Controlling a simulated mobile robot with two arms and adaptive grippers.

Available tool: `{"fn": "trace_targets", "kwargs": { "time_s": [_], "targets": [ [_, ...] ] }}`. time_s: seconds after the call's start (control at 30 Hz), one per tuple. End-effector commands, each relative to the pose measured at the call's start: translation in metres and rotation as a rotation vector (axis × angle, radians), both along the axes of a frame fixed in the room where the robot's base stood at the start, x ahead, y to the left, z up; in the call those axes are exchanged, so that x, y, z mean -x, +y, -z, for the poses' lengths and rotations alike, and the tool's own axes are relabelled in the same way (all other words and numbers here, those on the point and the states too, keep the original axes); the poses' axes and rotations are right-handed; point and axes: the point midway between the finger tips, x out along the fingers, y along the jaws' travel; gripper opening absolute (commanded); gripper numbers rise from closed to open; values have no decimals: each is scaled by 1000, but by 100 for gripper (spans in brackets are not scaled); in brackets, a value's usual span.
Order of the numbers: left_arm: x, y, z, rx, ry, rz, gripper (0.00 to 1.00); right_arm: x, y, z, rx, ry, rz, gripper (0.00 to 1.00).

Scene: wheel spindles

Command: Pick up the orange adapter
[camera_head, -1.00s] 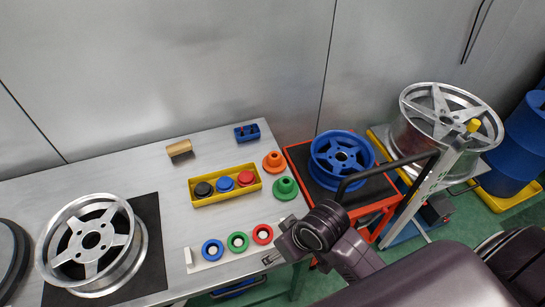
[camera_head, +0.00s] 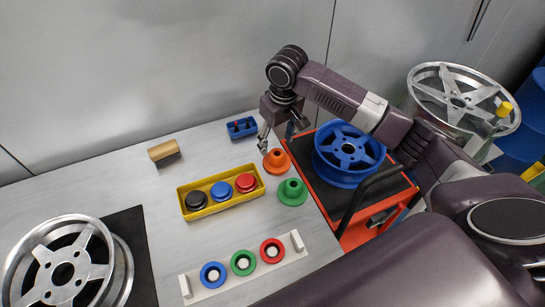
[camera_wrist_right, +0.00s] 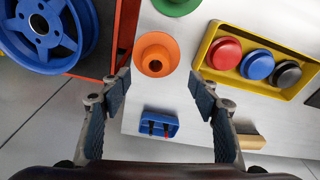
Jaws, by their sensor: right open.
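The orange adapter (camera_head: 277,162), a flanged cone with a hole in its top, stands on the metal table near its right edge. It also shows in the right wrist view (camera_wrist_right: 157,54), top centre. My right gripper (camera_head: 276,140) is just above and behind it in the head view. Its fingers (camera_wrist_right: 160,92) are spread wide in the right wrist view, with nothing between the tips; the adapter lies beyond them, apart from both. My left gripper is not in view.
A green adapter (camera_head: 292,192) stands close in front of the orange one. A yellow tray (camera_head: 207,211) with black, blue and red caps is to the left. A blue holder (camera_head: 235,134) is behind. A blue wheel (camera_head: 347,156) rests on a red cart (camera_head: 331,220) to the right.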

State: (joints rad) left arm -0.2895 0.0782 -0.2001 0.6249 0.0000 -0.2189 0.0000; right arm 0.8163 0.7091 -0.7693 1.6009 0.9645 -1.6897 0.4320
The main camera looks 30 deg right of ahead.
Motion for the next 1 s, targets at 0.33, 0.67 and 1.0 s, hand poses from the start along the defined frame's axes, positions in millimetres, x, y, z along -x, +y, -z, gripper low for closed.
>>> {"fn": "trace_targets", "kwargs": {
  "time_s": [0.33,0.67,1.0],
  "targets": [
    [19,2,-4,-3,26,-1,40,-5,-6,26,2,7,19,56],
    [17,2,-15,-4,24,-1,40,-5,-7,70,2,3,18,56],
    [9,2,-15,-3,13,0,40,-6,-6,74,3,1,16,49]
  ]
}}
